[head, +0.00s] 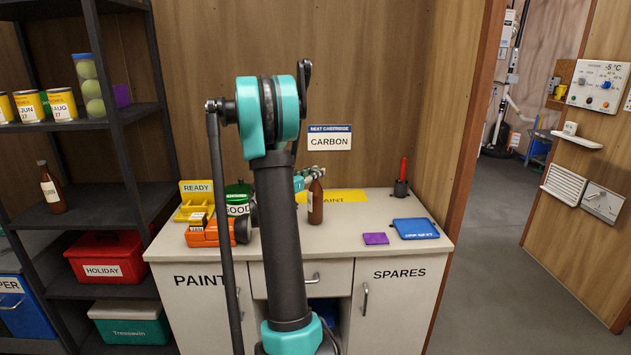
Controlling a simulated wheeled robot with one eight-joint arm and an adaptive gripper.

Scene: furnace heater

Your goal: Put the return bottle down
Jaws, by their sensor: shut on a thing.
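A brown bottle (316,206) with a pale label stands upright at or just above the cabinet counter (345,235), right of my arm. My gripper (314,175) is shut on it near its top. My arm hides part of the gripper and the area to its left. I cannot tell whether the bottle's base touches the counter. A yellow mat (345,196) marked with partly hidden letters lies behind the bottle. A similar brown bottle (52,190) stands on the left shelf.
An orange tool (208,233), yellow READY bin (194,207) and green GOOD container (238,198) crowd the counter's left. A purple block (376,239), blue pouch (415,229) and dark holder with a red stick (402,185) are right. The counter's front middle is clear.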

